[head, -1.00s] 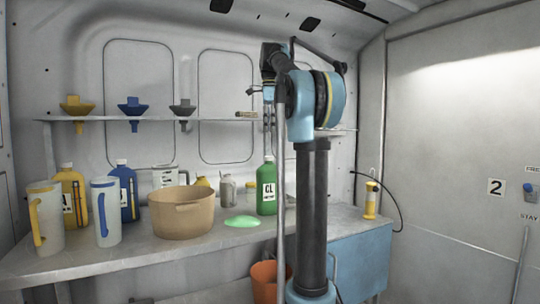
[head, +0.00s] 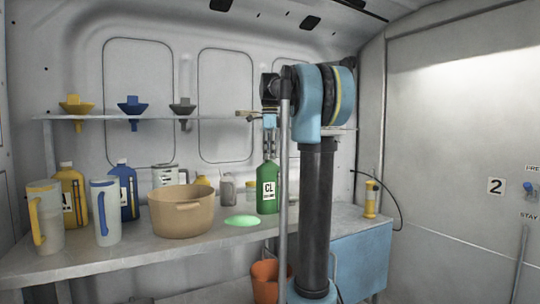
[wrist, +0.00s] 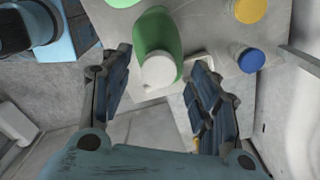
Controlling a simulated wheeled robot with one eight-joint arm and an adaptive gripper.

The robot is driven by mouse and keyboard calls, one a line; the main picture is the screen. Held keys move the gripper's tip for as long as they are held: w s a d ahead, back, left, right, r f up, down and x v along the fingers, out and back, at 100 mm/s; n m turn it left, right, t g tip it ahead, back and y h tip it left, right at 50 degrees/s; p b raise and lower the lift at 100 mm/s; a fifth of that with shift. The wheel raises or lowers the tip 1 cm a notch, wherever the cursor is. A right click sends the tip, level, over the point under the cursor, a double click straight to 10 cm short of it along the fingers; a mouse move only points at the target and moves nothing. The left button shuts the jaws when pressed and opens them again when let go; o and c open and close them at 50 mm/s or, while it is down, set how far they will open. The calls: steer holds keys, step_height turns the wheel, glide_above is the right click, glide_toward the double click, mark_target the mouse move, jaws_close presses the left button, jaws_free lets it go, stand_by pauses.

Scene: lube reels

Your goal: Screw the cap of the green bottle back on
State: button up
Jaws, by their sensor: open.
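The green bottle (head: 268,190) with a white "CL" label stands upright on the bench at its right part. It also shows from above in the wrist view (wrist: 155,32). A white cap (wrist: 160,70) sits at the bottle's top in the wrist view; how tightly it is seated cannot be told. My gripper (head: 269,147) points down just above the bottle in the head view. In the wrist view my gripper (wrist: 161,60) is open, with one finger on each side of the cap and visible gaps. The fingers largely hide the cap in the head view.
A green puddle (head: 242,221) lies left of the bottle, near a tan tub (head: 182,212). Yellow (head: 72,195) and blue (head: 124,192) bottles and two pitchers stand at left. A shelf (head: 215,117) with funnels runs behind. An orange bucket (head: 266,280) is below.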

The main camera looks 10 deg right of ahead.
steer(key=shift+c, duration=0.3)
steer(key=c, duration=1)
steer(key=shift+m, duration=1.5)
steer(key=shift+c, duration=0.2)
steer(key=o, duration=1.1)
steer(key=o, duration=0.3)
